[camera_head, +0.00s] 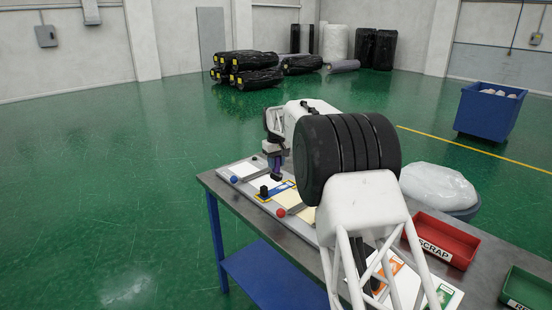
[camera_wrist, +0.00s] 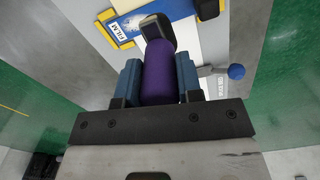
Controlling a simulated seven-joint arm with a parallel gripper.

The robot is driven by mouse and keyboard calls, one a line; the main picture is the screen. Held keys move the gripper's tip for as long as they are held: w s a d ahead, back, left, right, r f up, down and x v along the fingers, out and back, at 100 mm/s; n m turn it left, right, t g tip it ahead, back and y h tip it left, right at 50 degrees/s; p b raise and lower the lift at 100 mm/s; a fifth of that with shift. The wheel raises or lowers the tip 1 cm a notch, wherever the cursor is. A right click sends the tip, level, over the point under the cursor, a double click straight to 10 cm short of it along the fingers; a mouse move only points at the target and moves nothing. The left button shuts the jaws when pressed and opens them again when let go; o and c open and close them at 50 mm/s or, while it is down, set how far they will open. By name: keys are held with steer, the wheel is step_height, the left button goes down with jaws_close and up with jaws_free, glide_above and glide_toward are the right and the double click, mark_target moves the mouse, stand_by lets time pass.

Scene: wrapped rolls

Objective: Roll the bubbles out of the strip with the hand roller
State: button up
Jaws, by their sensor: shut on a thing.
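My gripper (camera_wrist: 160,85) is shut on the purple handle of the hand roller (camera_wrist: 159,70), with a blue-padded finger on each side. The roller's dark end points away from the gripper, over or near the blue strip (camera_wrist: 183,9). I cannot tell whether it touches the strip. In the head view my gripper (camera_head: 276,166) holds the roller upright above the board. The blue strip (camera_head: 283,187) lies there inside a yellow outline, partly hidden. A small black block (camera_head: 264,191) stands on it. Bubbles cannot be made out.
The board (camera_head: 226,171) lies on a grey table (camera_head: 231,199). It carries a blue ball knob (camera_head: 233,179) and a red ball knob (camera_head: 281,212). A red SCRAP tray (camera_head: 440,238) and a green tray (camera_head: 526,289) are at the right. My arm hides the table's middle.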

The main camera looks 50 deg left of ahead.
mark_target(276, 173)
steer(key=shift+f, duration=1.9)
steer(key=shift+w+f, duration=0.55)
steer(key=shift+w, duration=3)
steer(key=shift+s, duration=3.65)
steer(key=shift+w+r, duration=0.1)
steer(key=shift+r, duration=3.95)
